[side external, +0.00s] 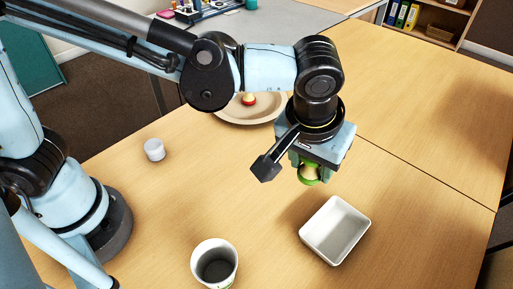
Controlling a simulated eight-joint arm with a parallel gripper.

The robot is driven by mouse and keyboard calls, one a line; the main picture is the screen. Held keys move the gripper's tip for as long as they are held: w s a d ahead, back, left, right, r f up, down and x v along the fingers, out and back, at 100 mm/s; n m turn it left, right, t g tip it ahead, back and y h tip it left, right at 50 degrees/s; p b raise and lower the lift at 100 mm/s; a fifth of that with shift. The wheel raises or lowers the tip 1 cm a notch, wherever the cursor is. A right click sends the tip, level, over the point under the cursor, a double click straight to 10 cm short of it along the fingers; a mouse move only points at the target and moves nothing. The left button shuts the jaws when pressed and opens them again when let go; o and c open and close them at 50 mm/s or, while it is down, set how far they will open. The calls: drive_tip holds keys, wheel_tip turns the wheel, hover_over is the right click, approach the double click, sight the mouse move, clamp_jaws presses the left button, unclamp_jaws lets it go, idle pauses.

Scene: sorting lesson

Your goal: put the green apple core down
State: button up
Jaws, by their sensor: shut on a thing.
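The green apple core (309,174) is green at its ends with a pale middle. My gripper (304,168) is shut on it and holds it in the air above the table, a little up and left of the white tray in the picture. The gripper body and wrist hide part of the core and most of the fingers.
An empty white rectangular tray (364,222) stands below the gripper. A cup (232,247) stands at the front. A small white cylinder (154,149) stands at the left. A beige plate (236,113) with a red and yellow piece (249,99) lies behind my arm. The table's right side (440,120) is clear.

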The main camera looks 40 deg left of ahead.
drive_tip(key=shift+w+f, duration=0.1)
drive_tip(key=shift+w, duration=0.25)
drive_tip(key=shift+n, duration=0.3)
drive_tip(key=w+a+f, duration=0.2)
drive_tip(key=w, duration=0.1)
drive_tip(key=w+a+f, duration=0.2)
drive_tip(key=w, duration=0.1)
drive_tip(key=w+a+f, duration=0.2)
drive_tip(key=w+f, duration=0.1)
drive_tip(key=shift+w+a, duration=0.25)
drive_tip(key=shift+w, duration=0.1)
drive_tip(key=shift+f, duration=2)
drive_tip(key=shift+f, duration=0.1)
drive_tip(key=o, duration=1)
drive_tip(key=shift+o, duration=0.2)
